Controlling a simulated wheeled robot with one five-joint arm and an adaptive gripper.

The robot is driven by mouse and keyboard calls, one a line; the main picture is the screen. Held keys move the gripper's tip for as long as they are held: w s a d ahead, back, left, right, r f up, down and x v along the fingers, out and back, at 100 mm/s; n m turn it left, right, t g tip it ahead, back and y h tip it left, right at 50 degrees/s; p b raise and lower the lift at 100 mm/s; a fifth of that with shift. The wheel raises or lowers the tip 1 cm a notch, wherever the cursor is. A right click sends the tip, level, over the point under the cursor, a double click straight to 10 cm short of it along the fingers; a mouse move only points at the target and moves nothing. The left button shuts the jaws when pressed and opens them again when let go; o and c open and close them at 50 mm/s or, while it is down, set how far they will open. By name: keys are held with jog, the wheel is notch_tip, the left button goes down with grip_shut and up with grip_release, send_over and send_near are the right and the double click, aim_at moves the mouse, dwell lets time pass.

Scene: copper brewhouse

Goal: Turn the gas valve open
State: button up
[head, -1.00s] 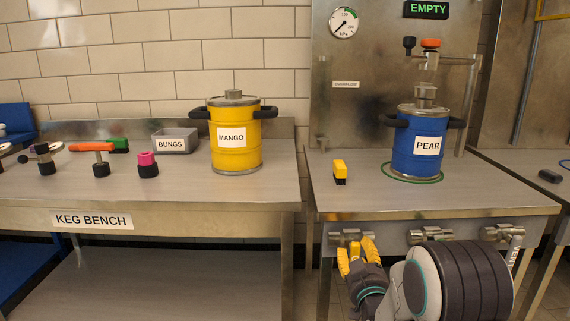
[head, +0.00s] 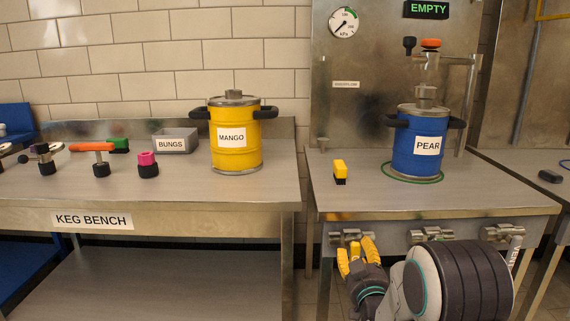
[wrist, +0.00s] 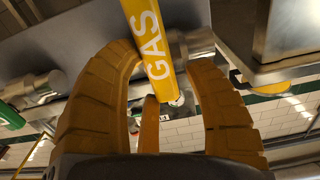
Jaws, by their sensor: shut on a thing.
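The gas valve's yellow handle (wrist: 155,50), lettered GAS, hangs lengthwise between my fingers in the wrist view. Its metal valve body (wrist: 195,42) shows just behind it. In the head view the valve (head: 349,236) is at the left of the row under the front edge of the filling bench. My gripper (head: 357,248) is just below it, with yellow fingers around the handle. The wrist view shows my gripper (wrist: 167,62) shut on the handle. The contact faces are partly hidden.
A middle valve (head: 430,235) and a VENT valve (head: 514,252) sit further right on the same edge. Above are a blue PEAR keg (head: 405,155), a yellow-and-black brush (head: 340,170), a gauge (head: 343,22) and an EMPTY display (head: 427,9). The keg bench (head: 180,215) is left.

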jog(key=shift+s+a+f, duration=0.1)
jog(key=shift+a+f, duration=0.2)
jog(key=shift+a, duration=0.2)
jog(key=shift+s+f, duration=0.1)
jog(key=shift+s, duration=0.35)
jog(key=shift+s+r, duration=0.15)
jog(key=shift+s, duration=1.1)
jog(key=shift+s+r, duration=0.1)
jog(key=shift+s, duration=1.1)
jog(key=shift+d+r, duration=0.1)
notch_tip(320, 180, up, 10)
send_over(354, 254)
jog(key=s, duration=0.6)
jog(key=shift+w, duration=0.15)
